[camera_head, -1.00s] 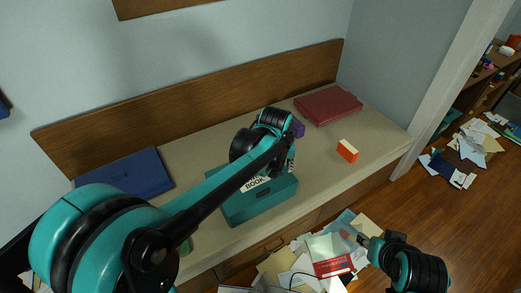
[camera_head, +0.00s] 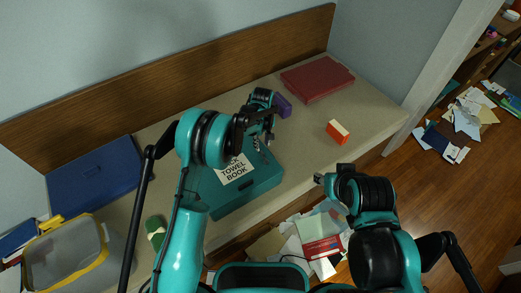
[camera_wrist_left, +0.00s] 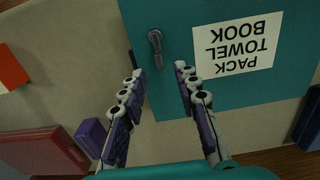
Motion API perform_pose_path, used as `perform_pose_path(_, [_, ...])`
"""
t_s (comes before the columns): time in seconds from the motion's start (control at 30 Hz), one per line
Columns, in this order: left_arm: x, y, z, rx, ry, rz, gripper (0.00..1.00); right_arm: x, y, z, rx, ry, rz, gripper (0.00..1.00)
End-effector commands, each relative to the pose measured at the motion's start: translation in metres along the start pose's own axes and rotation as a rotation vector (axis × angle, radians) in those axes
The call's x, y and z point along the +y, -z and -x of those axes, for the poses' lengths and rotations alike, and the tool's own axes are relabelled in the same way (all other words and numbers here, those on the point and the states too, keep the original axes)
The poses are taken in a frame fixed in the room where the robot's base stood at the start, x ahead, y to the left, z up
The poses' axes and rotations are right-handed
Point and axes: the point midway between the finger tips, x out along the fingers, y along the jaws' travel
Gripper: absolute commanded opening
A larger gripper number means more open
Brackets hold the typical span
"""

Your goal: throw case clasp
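The teal case (camera_head: 240,195) lies closed on the bench, with a white label reading PACK TOWEL BOOK on its lid. The case fills the upper part of the left wrist view (camera_wrist_left: 220,105). Its small grey metal clasp (camera_wrist_left: 155,45) shows there, just ahead of my left fingertips and roughly between their lines. My left gripper (camera_wrist_left: 160,72) is open and empty, its two purple-padded fingers apart. In the head view my left gripper (camera_head: 268,132) hangs over the far right part of the case. My right gripper (camera_head: 320,179) is in front of the bench; its fingers are unclear.
A blue case (camera_head: 95,180) and a dark red case (camera_head: 318,77) lie on the bench. A purple block (camera_head: 283,105) is close to my left gripper. An orange-and-white box (camera_head: 338,131) is to the right. A grey bin with yellow rim (camera_head: 70,258) stands at left. Papers litter the floor.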

Motion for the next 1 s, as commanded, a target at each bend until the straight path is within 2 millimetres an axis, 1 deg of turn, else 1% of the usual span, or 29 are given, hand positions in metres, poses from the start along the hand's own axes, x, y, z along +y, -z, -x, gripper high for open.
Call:
perform_pose_path(0.03, [0.0, 0.0, -0.011, 0.0, 0.0, 0.0, 0.31, 0.0, -0.003, -0.005, 0.0, 0.0, 0.0, 0.4])
perform_pose_path(0.1, [0.0, 0.0, -0.024, 0.0, 0.0, 0.0, 0.31, 0.0, -0.006, -0.009, 0.0, 0.0, 0.0, 0.4])
perform_pose_path(0.2, [0.0, 0.001, -0.041, 0.001, -0.001, 0.0, 0.31, 0.0, -0.01, -0.014, 0.0, 0.0, 0.0, 0.4])
perform_pose_path(0.3, [0.0, 0.001, -0.052, 0.001, -0.001, 0.0, 0.31, 0.0, -0.012, -0.017, 0.0, 0.0, 0.0, 0.4])
perform_pose_path(0.4, [0.0, 0.001, -0.057, 0.001, -0.001, 0.0, 0.31, 0.0, -0.013, -0.018, 0.0, 0.0, 0.0, 0.4])
perform_pose_path(0.6, [0.0, 0.001, -0.056, 0.001, -0.001, 0.0, 0.31, 0.0, -0.012, -0.017, 0.0, 0.0, 0.0, 0.4])
perform_pose_path(0.63, [0.0, 0.001, -0.056, 0.001, -0.001, -0.001, 0.26, 0.0, -0.012, -0.017, 0.0, 0.0, 0.0, 0.4])
perform_pose_path(0.67, [0.0, 0.001, -0.056, 0.001, -0.001, -0.001, 0.18, 0.0, -0.012, -0.017, 0.0, 0.0, 0.0, 0.4])
perform_pose_path(0.7, [0.0, 0.001, -0.056, 0.001, -0.001, -0.001, 0.07, 0.0, -0.012, -0.017, 0.0, 0.0, 0.0, 0.4])
perform_pose_path(0.73, [0.0, 0.001, -0.056, 0.001, -0.001, -0.001, 0.0, 0.0, -0.012, -0.017, 0.0, 0.0, 0.0, 0.4])
perform_pose_path(1.0, [0.0, 0.001, -0.056, 0.001, -0.001, -0.004, 0.0, 0.0, -0.012, -0.017, 0.0, 0.0, 0.0, 0.4])
